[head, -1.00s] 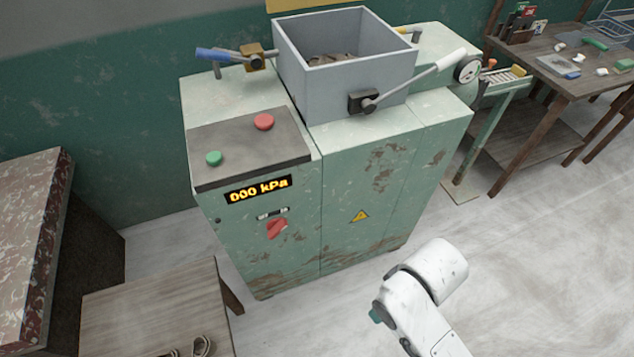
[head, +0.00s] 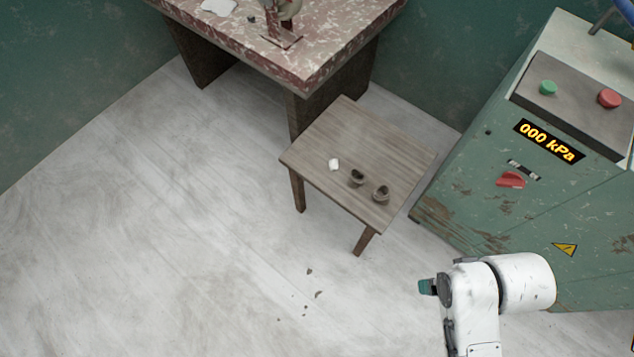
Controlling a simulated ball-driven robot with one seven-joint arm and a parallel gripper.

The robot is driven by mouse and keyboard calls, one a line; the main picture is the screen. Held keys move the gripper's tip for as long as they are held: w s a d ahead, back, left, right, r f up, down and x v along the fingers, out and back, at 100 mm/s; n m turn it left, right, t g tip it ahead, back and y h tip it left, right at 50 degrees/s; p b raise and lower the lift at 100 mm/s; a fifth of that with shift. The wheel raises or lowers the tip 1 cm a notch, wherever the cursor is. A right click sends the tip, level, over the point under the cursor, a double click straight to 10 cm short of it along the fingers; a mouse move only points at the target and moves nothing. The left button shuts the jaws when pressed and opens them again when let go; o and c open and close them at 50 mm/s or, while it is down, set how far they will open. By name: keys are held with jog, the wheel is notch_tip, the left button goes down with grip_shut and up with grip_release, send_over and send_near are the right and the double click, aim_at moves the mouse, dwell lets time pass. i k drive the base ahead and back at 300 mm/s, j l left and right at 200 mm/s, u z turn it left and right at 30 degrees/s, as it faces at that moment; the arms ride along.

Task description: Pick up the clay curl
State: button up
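Several small dark scraps (head: 318,294) lie on the floor in front of the stool, too small to make out. Part of my white arm shows at the lower right, but my gripper is not in view.
The wooden stool (head: 350,135) also bears a small white lump (head: 334,165). A red speckled table (head: 325,62) stands behind it. A green machine cabinet (head: 520,215) stands close on the right. The floor (head: 150,240) at left and front is mostly open.

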aim_at(355, 184)
jog(key=i+l+u, duration=0.3)
jog(key=i+u, duration=0.15)
jog(key=i+l+u, duration=0.4)
jog(key=l, duration=0.05)
